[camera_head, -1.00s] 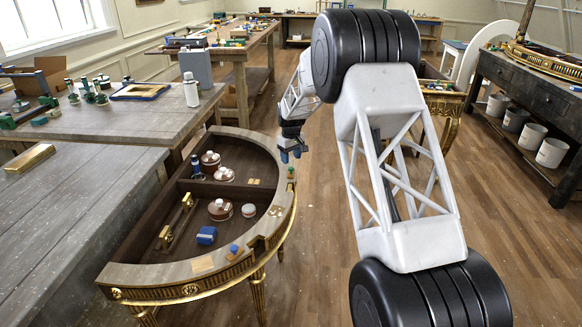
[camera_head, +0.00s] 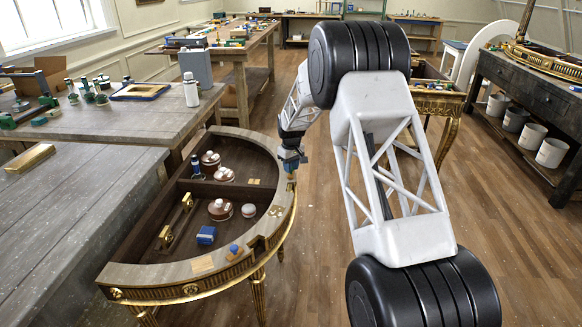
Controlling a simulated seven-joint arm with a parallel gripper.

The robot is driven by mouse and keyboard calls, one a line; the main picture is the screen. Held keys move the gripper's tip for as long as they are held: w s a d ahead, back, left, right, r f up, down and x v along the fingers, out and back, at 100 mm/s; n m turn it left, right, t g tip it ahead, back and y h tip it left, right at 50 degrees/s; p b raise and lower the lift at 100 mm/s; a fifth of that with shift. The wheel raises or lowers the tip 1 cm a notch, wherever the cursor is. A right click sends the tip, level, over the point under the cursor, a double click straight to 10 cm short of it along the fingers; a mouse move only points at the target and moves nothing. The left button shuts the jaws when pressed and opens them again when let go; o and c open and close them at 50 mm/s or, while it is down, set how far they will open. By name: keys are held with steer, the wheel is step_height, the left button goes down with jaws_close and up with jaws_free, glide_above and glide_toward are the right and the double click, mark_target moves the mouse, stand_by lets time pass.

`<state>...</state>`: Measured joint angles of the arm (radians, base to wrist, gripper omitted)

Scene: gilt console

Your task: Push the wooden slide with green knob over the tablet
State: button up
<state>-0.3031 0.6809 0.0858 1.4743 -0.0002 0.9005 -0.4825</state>
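The half-round gilt console (camera_head: 128,272) stands at left centre with its curved rim toward the right. My gripper (camera_head: 291,170) is low at the rim's right side, right at the place of the small wooden slide with the green knob. The gripper covers most of that slide, and I cannot tell whether they touch. The finger gap is too small to make out. A small gold-toned patch (camera_head: 277,211) lies on the rim nearer the camera; I cannot tell if it is the tablet. A pale square (camera_head: 203,264) lies on the front rim.
A second slide with a blue knob (camera_head: 235,251) sits on the front rim. Inside the console are lidded round pots (camera_head: 220,210), a blue block (camera_head: 206,235) and a brass handle piece (camera_head: 166,236). A workbench (camera_head: 130,125) adjoins at left.

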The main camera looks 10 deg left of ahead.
jaws_close()
steer(key=shift+s, duration=3.35)
steer(key=o, duration=0.6)
jaws_free()
steer(key=shift+c, duration=0.2)
steer(key=shift+r, duration=0.15)
step_height(320, 180, up, 8)
steer(key=shift+f, duration=0.2)
